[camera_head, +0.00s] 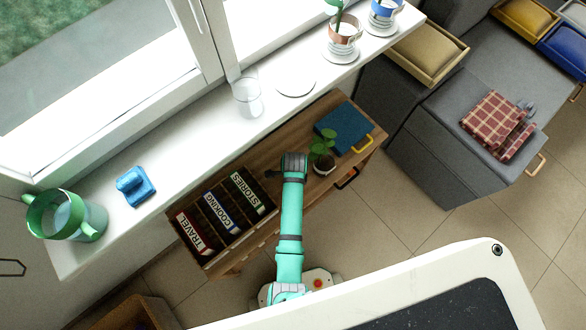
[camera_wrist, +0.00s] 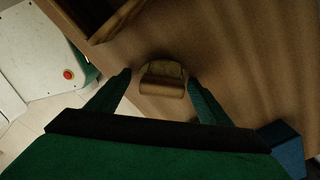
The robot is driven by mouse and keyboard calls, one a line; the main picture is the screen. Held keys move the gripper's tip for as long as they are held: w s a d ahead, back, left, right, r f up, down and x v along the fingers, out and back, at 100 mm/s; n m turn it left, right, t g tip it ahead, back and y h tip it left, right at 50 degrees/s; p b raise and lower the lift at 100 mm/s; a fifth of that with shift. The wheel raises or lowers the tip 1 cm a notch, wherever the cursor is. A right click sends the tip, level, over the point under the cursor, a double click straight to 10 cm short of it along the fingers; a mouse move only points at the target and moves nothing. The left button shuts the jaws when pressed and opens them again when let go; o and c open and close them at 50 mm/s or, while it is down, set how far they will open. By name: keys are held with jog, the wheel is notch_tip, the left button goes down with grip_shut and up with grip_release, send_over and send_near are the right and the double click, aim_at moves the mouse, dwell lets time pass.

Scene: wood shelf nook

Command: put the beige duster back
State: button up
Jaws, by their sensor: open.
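The beige duster (camera_wrist: 162,90), a small brownish block with a rounded handle, lies on the wooden shelf top in the wrist view. My gripper (camera_wrist: 158,79) is open above it, with one finger on each side of it. I cannot tell whether the fingers touch it. In the head view my gripper (camera_head: 293,162) is over the wooden shelf (camera_head: 270,150), between the books and the potted plant. It hides the duster there.
The white sill (camera_head: 190,150) holds a blue duster (camera_head: 135,187), a green pitcher (camera_head: 67,217), a glass (camera_head: 248,97) and an empty saucer (camera_head: 295,86).

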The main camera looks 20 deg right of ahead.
notch_tip(320, 180, up, 12)
jog(key=shift+a+r, duration=0.15)
dwell(0.4)
dwell(0.5)
